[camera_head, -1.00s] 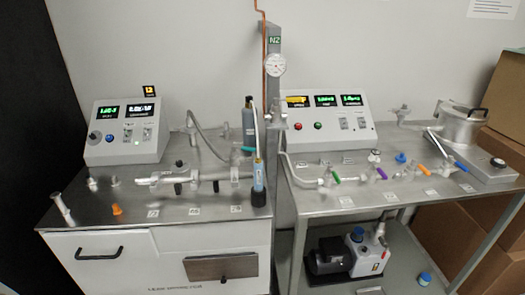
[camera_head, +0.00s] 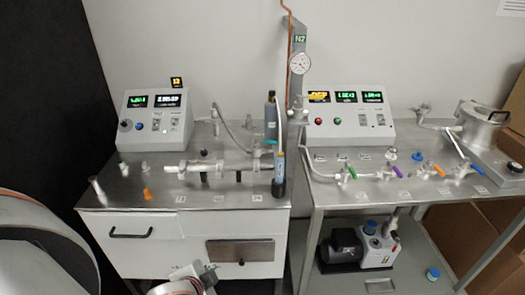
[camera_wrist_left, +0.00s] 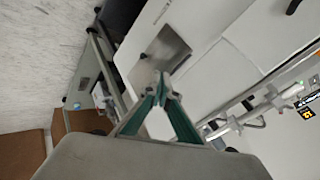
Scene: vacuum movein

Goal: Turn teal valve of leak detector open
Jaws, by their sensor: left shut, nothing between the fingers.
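In the head view, a small teal valve handle (camera_head: 268,141) sits on the glass pipework at the back right of the left bench. The pipework (camera_head: 220,166) runs left from there above the steel top. A green handle (camera_head: 352,173) also shows on the right bench. My left gripper (camera_wrist_left: 163,78) is shut and empty in the wrist view, its fingertips together in front of the white cabinet. It is apart from the pipework. My right gripper is not in view.
A control box (camera_head: 157,119) stands at the back left. Purple, orange and blue handles (camera_head: 397,171) line the right bench.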

